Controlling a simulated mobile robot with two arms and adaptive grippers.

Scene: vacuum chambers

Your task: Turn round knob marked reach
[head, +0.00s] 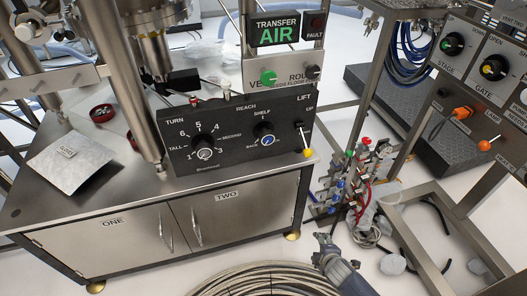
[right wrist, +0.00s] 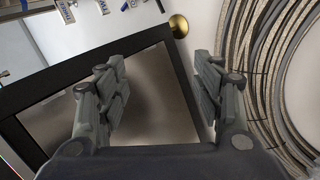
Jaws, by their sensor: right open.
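The black control panel (head: 222,168) stands on the steel cabinet. Its round knob under the word REACH (head: 264,138) is black with a blue centre, between the labels SHELF and BACK. A larger numbered knob (head: 204,148) under TURN sits to its left, and a lever with a yellow tip (head: 307,151) under LIFT to its right. My right gripper (head: 323,244) is low in the head view, below and right of the panel, apart from the knob. In the right wrist view it is open and empty (right wrist: 162,72). My left gripper is not in view.
A coil of hoses (head: 265,275) lies on the floor in front of the cabinet (head: 188,226). A stand of coloured valves and cables (head: 345,185) is right of the panel. Another panel with knobs (head: 480,85) rises at the far right. A metal plate (head: 72,160) lies on the cabinet top.

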